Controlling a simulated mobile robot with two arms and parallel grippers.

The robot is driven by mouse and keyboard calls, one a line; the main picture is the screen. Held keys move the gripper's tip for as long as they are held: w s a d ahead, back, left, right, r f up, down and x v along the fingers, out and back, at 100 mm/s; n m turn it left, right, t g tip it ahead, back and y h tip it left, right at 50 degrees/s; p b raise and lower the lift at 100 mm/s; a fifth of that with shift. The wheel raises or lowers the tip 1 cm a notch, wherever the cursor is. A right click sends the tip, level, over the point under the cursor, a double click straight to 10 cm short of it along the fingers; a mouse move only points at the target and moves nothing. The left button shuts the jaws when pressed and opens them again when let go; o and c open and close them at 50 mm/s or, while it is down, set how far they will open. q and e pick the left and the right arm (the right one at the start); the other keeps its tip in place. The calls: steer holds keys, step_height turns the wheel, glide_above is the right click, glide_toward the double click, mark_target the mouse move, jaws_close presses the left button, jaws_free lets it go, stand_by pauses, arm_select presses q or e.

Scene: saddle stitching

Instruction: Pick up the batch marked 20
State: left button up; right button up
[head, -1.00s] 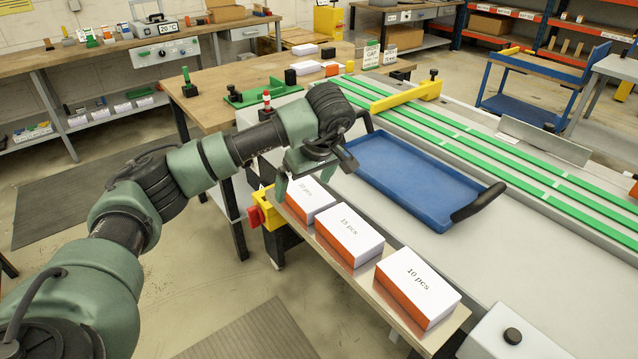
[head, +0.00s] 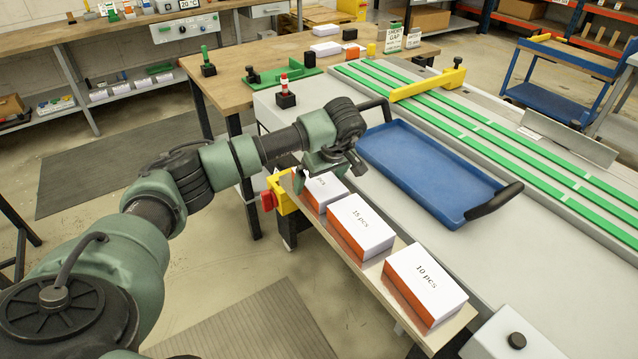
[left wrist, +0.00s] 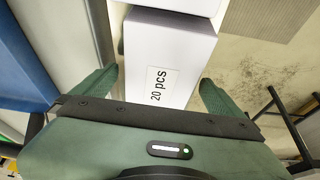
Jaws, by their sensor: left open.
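The batch marked 20 is a white-topped box with an orange-red side (head: 322,191), at the far end of a row on a narrow shelf (head: 385,305). Its label is partly hidden in the head view. My left gripper (head: 326,174) is open above the box's far end. In the left wrist view its two green fingers (left wrist: 157,85) stand on either side of the box, with gaps between; I cannot tell how far down they reach. My right gripper is not in view.
The box marked 15 (head: 361,227) stands close beside the 20 batch, and the box marked 10 (head: 425,284) is nearer. A blue tray (head: 420,172) with black handles lies to the right. A yellow bracket with a red part (head: 275,195) is at the shelf's far left.

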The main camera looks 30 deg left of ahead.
arm_select(q)
steer(key=c, duration=1.8)
steer(key=shift+r, duration=0.1)
steer(key=shift+c, duration=0.2)
